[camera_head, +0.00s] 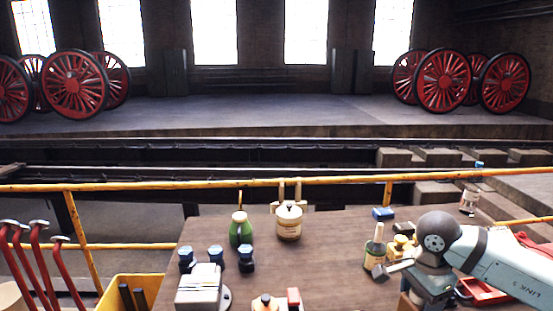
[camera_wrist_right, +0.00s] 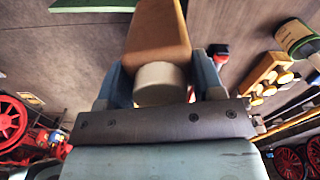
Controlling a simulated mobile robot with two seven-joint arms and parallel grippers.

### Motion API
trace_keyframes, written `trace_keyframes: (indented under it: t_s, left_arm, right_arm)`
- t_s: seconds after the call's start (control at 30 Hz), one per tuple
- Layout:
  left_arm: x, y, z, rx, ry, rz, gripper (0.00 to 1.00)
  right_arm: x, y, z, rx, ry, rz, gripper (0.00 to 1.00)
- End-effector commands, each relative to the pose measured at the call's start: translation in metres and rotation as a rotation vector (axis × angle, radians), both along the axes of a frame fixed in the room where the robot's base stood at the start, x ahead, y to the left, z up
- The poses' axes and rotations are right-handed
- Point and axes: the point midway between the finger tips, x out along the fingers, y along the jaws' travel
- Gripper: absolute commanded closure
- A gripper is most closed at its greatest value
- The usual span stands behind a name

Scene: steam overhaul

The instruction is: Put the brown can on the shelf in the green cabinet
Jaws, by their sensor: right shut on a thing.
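My right gripper (camera_head: 415,286) is low over the right part of the table in the head view. In the right wrist view, its two blue-grey fingers (camera_wrist_right: 164,76) are shut on the brown can (camera_wrist_right: 157,35), one on each side. The can has a tapered brown body and a round cream end (camera_wrist_right: 160,84) facing the wrist. In the head view the gripper mostly hides it. I cannot make out the green cabinet; a flat green strip (camera_wrist_right: 95,6) at the top of the wrist view is too cut off to identify. My left gripper is not in view.
The wooden table (camera_head: 335,250) holds a green jar (camera_head: 241,231), a cream pot (camera_head: 289,223), a labelled bottle (camera_head: 375,248) and several dark-capped jars at left. A red tray (camera_head: 485,291) lies beside my right arm. A yellow rail (camera_head: 250,186) runs behind. The table's middle is clear.

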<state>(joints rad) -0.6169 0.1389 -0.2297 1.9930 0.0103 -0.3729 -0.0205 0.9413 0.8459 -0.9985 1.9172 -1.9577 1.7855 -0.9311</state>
Motion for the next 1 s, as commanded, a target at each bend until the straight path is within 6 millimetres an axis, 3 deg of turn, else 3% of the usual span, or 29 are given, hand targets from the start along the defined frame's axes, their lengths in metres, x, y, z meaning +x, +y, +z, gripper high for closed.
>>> trace_keyframes:
  t_s: [0.3, 0.5, 0.7, 1.0]
  left_arm:
    - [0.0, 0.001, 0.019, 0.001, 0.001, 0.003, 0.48]
    - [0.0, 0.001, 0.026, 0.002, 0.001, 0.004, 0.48]
    - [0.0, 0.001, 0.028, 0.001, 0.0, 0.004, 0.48]
    - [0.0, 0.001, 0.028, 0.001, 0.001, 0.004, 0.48]
  right_arm:
    - [-0.036, 0.031, -0.022, 0.008, 0.024, 0.779, 0.94]
    - [-0.053, 0.044, -0.032, 0.016, 0.029, 1.133, 0.94]
    - [-0.06, 0.05, -0.036, 0.02, 0.028, 1.287, 0.94]
    - [-0.06, 0.05, -0.037, 0.019, 0.028, 1.302, 0.94]
